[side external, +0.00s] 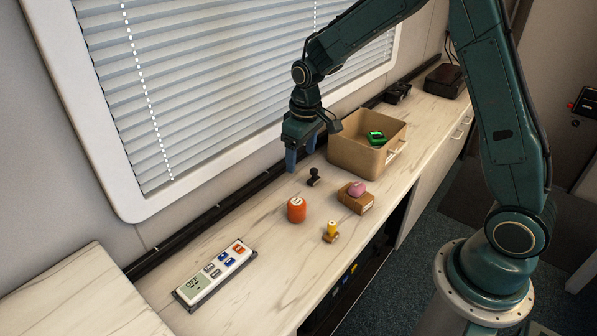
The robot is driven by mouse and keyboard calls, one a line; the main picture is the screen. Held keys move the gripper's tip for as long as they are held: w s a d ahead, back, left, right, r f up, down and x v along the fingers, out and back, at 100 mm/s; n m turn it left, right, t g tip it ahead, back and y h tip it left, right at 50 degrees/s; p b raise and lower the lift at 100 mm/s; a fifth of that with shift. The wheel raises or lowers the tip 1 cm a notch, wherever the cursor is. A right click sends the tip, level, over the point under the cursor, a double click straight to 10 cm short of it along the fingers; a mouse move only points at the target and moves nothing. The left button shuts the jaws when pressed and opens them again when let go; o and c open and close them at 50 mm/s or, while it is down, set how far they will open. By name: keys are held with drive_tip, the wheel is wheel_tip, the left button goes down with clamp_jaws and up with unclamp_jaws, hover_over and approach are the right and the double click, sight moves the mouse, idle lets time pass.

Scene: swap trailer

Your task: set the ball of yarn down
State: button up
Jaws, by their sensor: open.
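A small rounded pink thing, which looks like the ball of yarn (356,188), rests on top of a small brown box (354,203) on the counter. Its surface is too small to make out strands. My gripper (301,157) is above the counter to the left of the tan bin, with its blue fingers pointing down and apart. Nothing shows between the fingers. It is up and to the left of the pink ball, not touching it.
A tan bin (362,156) holds a green object (376,138). A black knobbed piece (314,177), an orange canister (297,210) and a yellow-topped piece (331,231) stand nearby. A keypad device (216,272) lies at front left. Bare counter (262,235) separates it from the canister.

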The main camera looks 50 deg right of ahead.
drive_tip(key=s+a+r+t, duration=0.1)
drive_tip(key=s+r, duration=0.4)
drive_tip(key=r, duration=0.3)
drive_tip(key=s+r+t, duration=0.1)
drive_tip(key=s+r, duration=0.2)
drive_tip(key=s, duration=0.4)
drive_tip(key=s+a+r+m+t, duration=0.1)
drive_tip(key=s+r, duration=0.2)
drive_tip(key=s, duration=0.4)
drive_tip(key=s+a+r+t, duration=0.1)
drive_tip(key=s+r, duration=0.2)
drive_tip(key=s, duration=0.5)
drive_tip(key=shift+a+r+t, duration=0.2)
drive_tip(key=shift+r+t, duration=0.05)
drive_tip(key=shift+t, duration=0.05)
drive_tip(key=shift+w, duration=0.1)
